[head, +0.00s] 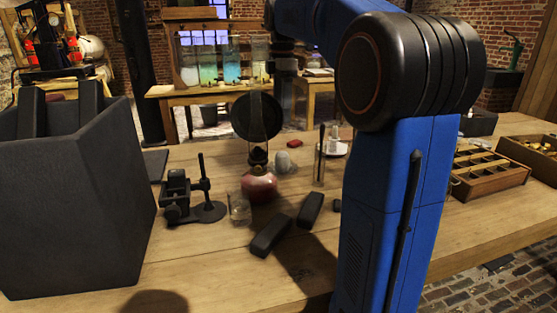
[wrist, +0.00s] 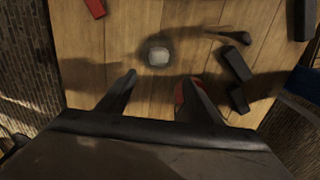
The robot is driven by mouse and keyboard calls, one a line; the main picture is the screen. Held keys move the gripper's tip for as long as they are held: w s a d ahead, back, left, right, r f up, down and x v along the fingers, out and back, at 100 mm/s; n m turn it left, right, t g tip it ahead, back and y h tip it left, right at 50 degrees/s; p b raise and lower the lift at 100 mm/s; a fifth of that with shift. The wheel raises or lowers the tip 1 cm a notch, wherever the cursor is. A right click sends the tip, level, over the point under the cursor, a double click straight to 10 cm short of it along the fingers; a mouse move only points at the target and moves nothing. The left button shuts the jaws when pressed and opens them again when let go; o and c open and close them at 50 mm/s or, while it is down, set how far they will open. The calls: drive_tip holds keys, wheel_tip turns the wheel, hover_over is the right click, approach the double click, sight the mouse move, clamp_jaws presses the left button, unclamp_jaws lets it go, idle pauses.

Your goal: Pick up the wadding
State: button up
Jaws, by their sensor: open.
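The wadding looks like a pale grey, rounded lump (head: 284,163) on the wooden table in the head view, just right of the red-based oil lamp (head: 259,187). In the wrist view the wadding (wrist: 158,55) lies on the bare boards, a little ahead of the fingertips and about midway between them. My gripper (wrist: 158,80) is open and empty, with its two dark fingers spread. It is above the table; its exact height cannot be told. In the head view the gripper is dark and hard to make out behind the lamp's reflector.
Two black bars (head: 310,208) lie in front of the lamp. A red block (head: 294,143) lies beyond the wadding. A glass tube (head: 320,160) stands to its right. A black stand (head: 190,198) is at left, beside a large dark bin (head: 75,200). A compartmented wooden box (head: 487,175) is at right.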

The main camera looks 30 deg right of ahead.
approach(282, 154)
wheel_tip(282, 154, down, 5)
drive_tip(key=shift+s+a+f, duration=0.1)
drive_tip(key=shift+w+d+f, duration=0.1)
drive_tip(key=shift+f, duration=1.2)
drive_tip(key=shift+w+d+f, duration=0.1)
drive_tip(key=shift+f, duration=1.2)
drive_tip(key=c, duration=1.2)
wheel_tip(282, 154, up, 18)
drive_tip(key=shift+r, duration=0.1)
